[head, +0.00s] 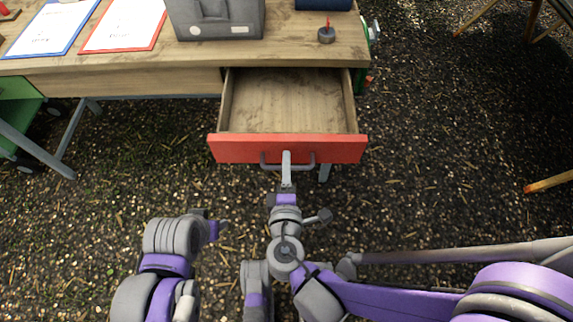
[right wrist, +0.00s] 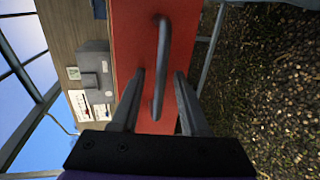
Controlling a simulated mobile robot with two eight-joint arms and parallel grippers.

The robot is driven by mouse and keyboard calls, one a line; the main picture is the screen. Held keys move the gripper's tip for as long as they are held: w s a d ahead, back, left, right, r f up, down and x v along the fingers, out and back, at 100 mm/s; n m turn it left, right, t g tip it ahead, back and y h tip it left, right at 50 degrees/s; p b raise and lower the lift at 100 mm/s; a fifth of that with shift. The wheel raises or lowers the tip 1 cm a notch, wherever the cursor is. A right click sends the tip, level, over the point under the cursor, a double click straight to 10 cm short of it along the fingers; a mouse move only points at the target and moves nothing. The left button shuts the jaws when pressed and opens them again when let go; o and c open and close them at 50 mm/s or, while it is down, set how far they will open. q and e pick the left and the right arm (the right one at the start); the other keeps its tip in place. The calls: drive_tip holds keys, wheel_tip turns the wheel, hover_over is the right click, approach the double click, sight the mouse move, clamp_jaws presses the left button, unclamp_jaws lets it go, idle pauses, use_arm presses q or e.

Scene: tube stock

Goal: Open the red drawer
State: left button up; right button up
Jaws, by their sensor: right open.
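The red drawer (head: 235,150) is pulled well out from the wooden table. Its inside is bare and empty. A grey bar handle (head: 267,163) sits at the middle of its red front. My right gripper (head: 286,158) is at the handle. In the right wrist view, the handle (right wrist: 162,50) passes between the two spread fingers of the right gripper (right wrist: 159,75), with the red front (right wrist: 133,35) behind. The fingers are open and do not clamp the bar. My left gripper (head: 217,228) is low and left of the drawer, away from it; its jaw state is unclear.
The wooden table (head: 120,62) carries two framed papers, a grey box (head: 216,18) and a small round grey object with a red tip (head: 327,34).

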use_arm(q)
drive_tip(key=shift+s+r+p, duration=0.1)
drive_tip(key=shift+r+p, duration=0.6)
drive_tip(key=shift+r, duration=0.25)
use_arm(e)
drive_tip(key=v, duration=1)
drive_tip(key=shift+s, duration=0.4)
drive_tip(key=d+f+m+g+h, duration=0.1)
drive_tip(key=d+f+m+g, duration=0.4)
drive_tip(key=d, duration=0.3)
drive_tip(key=d+f+m+g+h, duration=0.1)
drive_tip(key=d+f+m+g, duration=0.2)
drive_tip(key=d+m+g, duration=0.35)
use_arm(q)
wheel_tip(320, 180, up, 19)
drive_tip(key=w+p, duration=0.2)
drive_tip(key=p, duration=1.5)
drive_tip(key=shift+t, duration=0.4)
use_arm(e)
drive_tip(key=d+r+m+t+y, duration=0.1)
drive_tip(key=r+m, duration=0.5)
drive_tip(key=r, duration=1.5)
drive_tip(key=shift+d+r+y, duration=0.35)
drive_tip(key=shift+d+y, duration=0.15)
drive_tip(key=shift+d, duration=0.7)
